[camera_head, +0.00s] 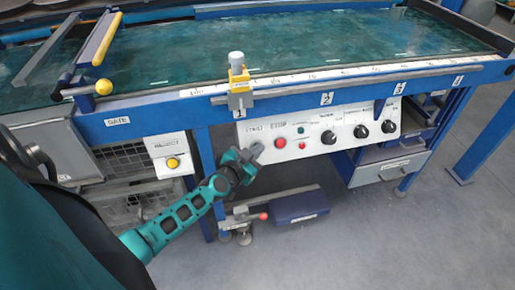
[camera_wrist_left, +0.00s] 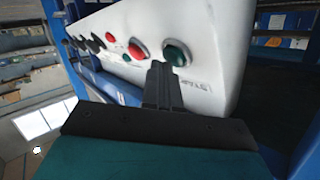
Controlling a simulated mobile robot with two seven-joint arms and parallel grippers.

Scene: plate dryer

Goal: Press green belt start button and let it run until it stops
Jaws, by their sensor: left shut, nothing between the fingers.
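The white control panel (camera_head: 330,130) is on the front of the blue-framed machine. In the head view the spot below the START label is covered by my left gripper (camera_head: 256,149). The left gripper is shut and empty, its fingers (camera_wrist_left: 157,68) pointing at the panel right beside the green button. I cannot tell whether the tips touch it. The teal belt (camera_head: 330,40) lies on top of the machine. My right gripper is not in view.
A red stop button (camera_head: 280,142) is close right of my gripper, with a small red one (camera_head: 302,146) and several black knobs further right. A yellow button (camera_head: 172,163) sits on a box at left. A red-tipped lever (camera_head: 263,216) and blue pedal box (camera_head: 300,206) are below.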

